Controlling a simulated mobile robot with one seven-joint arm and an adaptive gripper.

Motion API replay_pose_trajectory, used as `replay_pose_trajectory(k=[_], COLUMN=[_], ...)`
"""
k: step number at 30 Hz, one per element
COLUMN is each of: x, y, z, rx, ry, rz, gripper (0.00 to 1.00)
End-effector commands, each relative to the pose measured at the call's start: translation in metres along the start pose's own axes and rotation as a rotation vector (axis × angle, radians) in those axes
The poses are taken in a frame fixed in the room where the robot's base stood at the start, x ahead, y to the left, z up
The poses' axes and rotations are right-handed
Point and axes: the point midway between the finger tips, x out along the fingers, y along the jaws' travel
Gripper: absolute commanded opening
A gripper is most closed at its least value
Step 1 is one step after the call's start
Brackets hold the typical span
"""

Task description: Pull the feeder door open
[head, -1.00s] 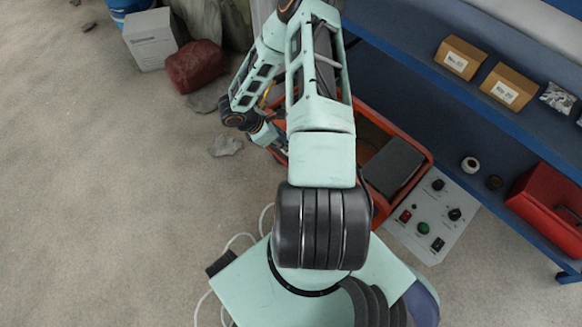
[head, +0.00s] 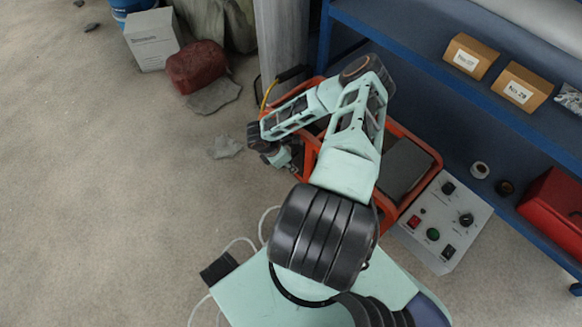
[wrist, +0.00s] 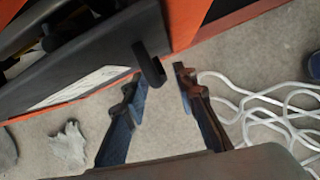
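The feeder (head: 425,152) is an orange-red housing on the floor, partly hidden behind my arm in the head view. In the wrist view a dark grey panel with a white label, apparently the feeder door (wrist: 100,62), fills the upper left beside orange parts. A dark upright handle (wrist: 150,68) sticks out from its right end. My gripper (wrist: 160,76) is open, its two fingers apart, with the handle between or just beyond the tips; contact is not clear. In the head view my gripper (head: 288,163) is low at the feeder's left side, small and partly hidden.
White cable (wrist: 265,110) lies looped on the floor right of the fingers. A control panel (head: 442,222) sits right of the feeder, below a blue shelf (head: 420,65) with boxes. A grey post (head: 283,45) stands behind. Floor at left is mostly clear, with flat stone pieces (head: 226,147).

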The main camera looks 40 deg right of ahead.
Motion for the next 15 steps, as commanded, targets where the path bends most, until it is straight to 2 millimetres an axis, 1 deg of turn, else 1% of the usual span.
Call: replay_pose_trajectory(k=[1, 5, 14, 15], x=[0.0069, 0.0135, 0.0148, 0.0147], y=[-0.0007, -0.0005, -0.0003, -0.0003], z=[-0.0014, -0.0003, 0.0001, 0.0001], rx=[0.001, 0.001, -0.001, -0.001], ry=[0.002, 0.000, 0.000, 0.000], rz=[-0.002, -0.001, -0.001, -0.001], gripper=[0.26, 0.26, 0.26, 0.24])
